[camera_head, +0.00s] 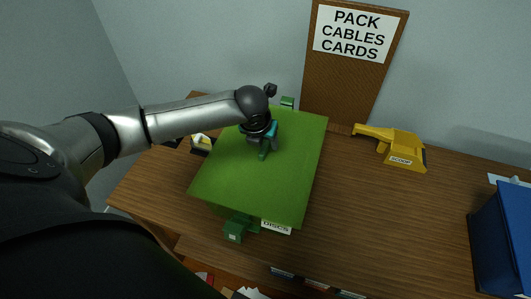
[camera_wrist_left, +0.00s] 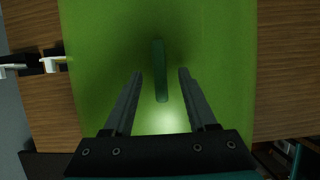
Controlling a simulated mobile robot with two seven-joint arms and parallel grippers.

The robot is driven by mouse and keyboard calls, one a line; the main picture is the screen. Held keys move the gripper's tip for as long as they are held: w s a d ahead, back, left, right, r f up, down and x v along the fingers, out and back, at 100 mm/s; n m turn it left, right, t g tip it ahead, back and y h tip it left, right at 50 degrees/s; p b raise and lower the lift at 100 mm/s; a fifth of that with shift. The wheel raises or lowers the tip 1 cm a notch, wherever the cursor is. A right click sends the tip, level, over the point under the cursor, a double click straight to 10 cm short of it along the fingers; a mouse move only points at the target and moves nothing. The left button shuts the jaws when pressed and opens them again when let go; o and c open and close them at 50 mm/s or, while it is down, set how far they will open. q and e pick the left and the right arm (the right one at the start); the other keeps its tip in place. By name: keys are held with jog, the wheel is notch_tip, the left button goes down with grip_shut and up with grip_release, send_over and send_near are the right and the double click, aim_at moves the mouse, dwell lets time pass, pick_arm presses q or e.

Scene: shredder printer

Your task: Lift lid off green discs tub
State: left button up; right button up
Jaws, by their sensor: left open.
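The green discs tub (camera_head: 240,224) stands on the wooden table, with a white label reading DISCS (camera_head: 276,227) on its front. Its flat green lid (camera_head: 290,170) covers the top. A darker green bar-shaped handle (camera_head: 264,153) stands in the middle of the lid. My left gripper (camera_head: 262,142) is over the lid at the handle. In the left wrist view, the handle (camera_wrist_left: 160,70) lies between the two open fingers (camera_wrist_left: 161,75), with a gap on each side. My right gripper is not in view.
A blue bin (camera_head: 503,240) stands at the right edge. A board reading PACK CABLES CARDS (camera_head: 354,35) stands behind. A small black, white and yellow item (camera_head: 201,144) is left of the tub. The table between tub and bin is clear.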

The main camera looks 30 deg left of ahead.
pick_arm(q)
jog(key=shift+x, duration=0.8)
jog(key=shift+r, duration=0.1)
grip_shut()
jog(key=shift+a, duration=0.1)
